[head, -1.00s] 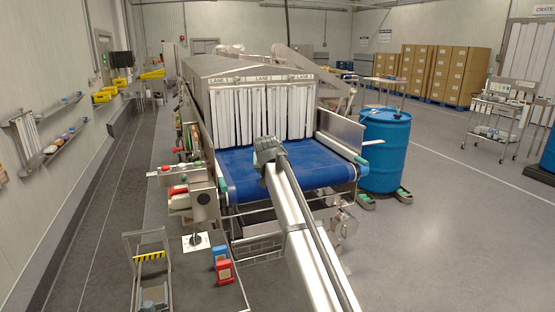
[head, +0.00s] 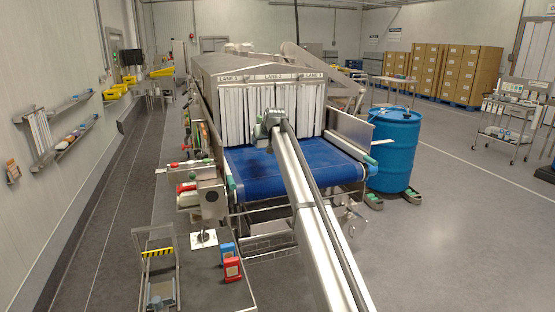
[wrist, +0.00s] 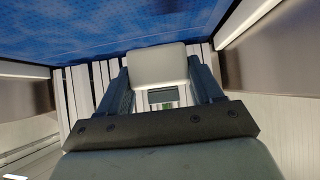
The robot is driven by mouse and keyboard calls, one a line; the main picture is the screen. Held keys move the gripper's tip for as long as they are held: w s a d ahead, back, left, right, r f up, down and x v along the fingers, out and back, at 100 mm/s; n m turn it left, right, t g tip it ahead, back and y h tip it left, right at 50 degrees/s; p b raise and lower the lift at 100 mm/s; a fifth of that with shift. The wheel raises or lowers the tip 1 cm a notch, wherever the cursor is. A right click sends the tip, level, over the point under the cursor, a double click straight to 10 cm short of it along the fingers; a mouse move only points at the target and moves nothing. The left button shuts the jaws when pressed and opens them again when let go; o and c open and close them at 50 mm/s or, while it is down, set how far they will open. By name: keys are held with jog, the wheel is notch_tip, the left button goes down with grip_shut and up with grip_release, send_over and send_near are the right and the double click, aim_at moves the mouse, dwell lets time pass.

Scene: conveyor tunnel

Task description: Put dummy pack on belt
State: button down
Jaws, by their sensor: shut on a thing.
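The blue belt (head: 250,178) runs out of the tunnel under the strip curtain. My gripper (wrist: 160,80) is shut on a pale, block-shaped pack (wrist: 157,64), held between its two dark fingers in the wrist view. The belt also fills the top of the wrist view (wrist: 90,35), beyond the pack. In the head view my arm reaches over the belt and its end stands in front of the middle of the curtain. The fingers and the pack are hidden there. I cannot tell whether the pack touches the belt.
The white strip curtain (head: 236,115) hangs under LANE labels at the tunnel mouth. Metal side guards (head: 345,132) flank the belt. A blue drum (head: 396,150) stands right of it. Red and blue boxes (head: 231,268) and a small striped stand (head: 157,254) are at front left.

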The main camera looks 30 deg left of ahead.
aim_at(264, 169)
jog(key=shift+f, duration=4.75)
jog(key=shift+f, duration=0.1)
jog(key=shift+c, duration=0.8)
grip_release()
jog(key=v, duration=1.2)
